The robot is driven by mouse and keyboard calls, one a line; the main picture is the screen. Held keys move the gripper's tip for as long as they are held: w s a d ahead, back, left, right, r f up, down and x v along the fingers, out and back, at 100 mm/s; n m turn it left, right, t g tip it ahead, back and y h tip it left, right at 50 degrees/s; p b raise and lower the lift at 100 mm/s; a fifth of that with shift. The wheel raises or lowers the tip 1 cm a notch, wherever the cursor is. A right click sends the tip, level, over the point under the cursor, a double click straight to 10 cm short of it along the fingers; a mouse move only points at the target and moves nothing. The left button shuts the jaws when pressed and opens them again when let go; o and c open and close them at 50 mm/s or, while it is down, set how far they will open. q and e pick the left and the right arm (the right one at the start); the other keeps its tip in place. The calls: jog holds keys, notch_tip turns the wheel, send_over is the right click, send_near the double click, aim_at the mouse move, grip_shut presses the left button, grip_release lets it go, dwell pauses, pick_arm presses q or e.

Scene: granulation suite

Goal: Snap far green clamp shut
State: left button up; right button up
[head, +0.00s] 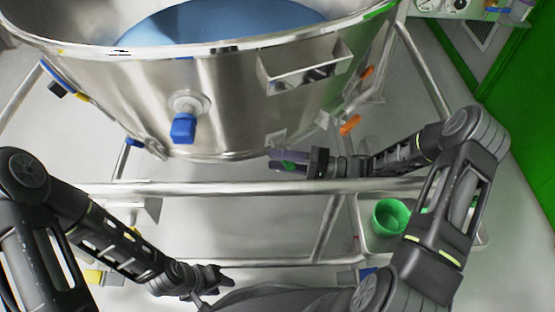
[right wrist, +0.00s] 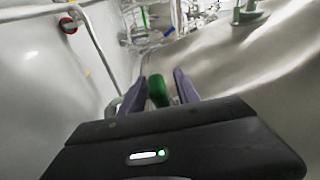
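In the right wrist view, a green clamp handle (right wrist: 158,92) lies between the two purple-grey fingers of my right gripper (right wrist: 159,76). The fingers stand apart, with narrow gaps showing beside the handle. A second green clamp (right wrist: 248,14) sits further along the steel wall at the top right of that view. In the head view, my right gripper (head: 289,160) is at the lower right edge of the steel bowl (head: 235,105), and the handle is mostly hidden there. My left gripper (head: 212,279) is low at the front, away from the bowl; its finger gap is unclear.
A blue valve cap (head: 183,128) and a steel box bracket (head: 305,72) stick out from the bowl. Orange handles (head: 350,124) sit to the right. A frame rail (head: 250,187) crosses below. A green cup (head: 390,217) stands in a tray (head: 368,240) near my right arm.

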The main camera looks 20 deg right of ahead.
jog(key=shift+w+a, duration=0.1)
jog(key=shift+a, duration=0.15)
grip_shut()
dwell(1.4)
